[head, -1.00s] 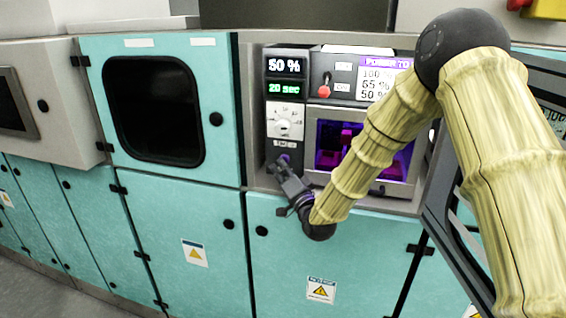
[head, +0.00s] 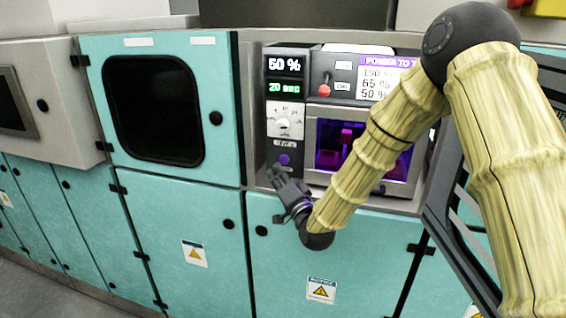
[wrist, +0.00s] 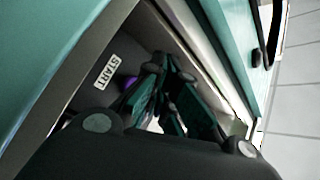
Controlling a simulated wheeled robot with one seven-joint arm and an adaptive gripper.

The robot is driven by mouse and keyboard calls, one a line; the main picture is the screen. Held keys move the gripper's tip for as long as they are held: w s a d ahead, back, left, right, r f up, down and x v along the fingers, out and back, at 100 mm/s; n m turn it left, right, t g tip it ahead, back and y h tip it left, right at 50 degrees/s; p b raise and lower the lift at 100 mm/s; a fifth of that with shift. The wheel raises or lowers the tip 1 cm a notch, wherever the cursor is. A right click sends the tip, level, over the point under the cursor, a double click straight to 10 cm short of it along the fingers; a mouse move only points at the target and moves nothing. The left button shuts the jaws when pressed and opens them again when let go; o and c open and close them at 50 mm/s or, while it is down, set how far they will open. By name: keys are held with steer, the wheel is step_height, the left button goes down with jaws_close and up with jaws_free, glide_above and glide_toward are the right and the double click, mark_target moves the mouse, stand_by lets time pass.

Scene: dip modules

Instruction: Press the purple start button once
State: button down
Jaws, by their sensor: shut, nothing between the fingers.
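The purple start button (head: 284,159) sits on the dark control strip below the dial, its round face visible in the head view. In the wrist view, the purple button (wrist: 130,82) is partly hidden behind my fingers, beside the START label (wrist: 106,72). My gripper (head: 275,170) is shut and empty, with its fingertips just below and slightly left of the button in the head view. The fingers (wrist: 163,75) also show in the wrist view, close to the button. A small gap seems to separate them from it, but contact is hard to judge.
Above the button are the dial (head: 285,122), a 20 sec display (head: 284,87) and a 50 % display (head: 285,65). A red-tipped lever (head: 324,90) stands to the right. The purple-lit chamber (head: 335,145) is partly behind my arm. Teal cabinet doors (head: 320,250) lie below.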

steer(key=s, duration=0.1)
steer(key=s+a, duration=0.1)
steer(key=s, duration=0.1)
steer(key=shift+s, duration=0.1)
steer(key=shift+a, duration=0.1)
stand_by(0.7)
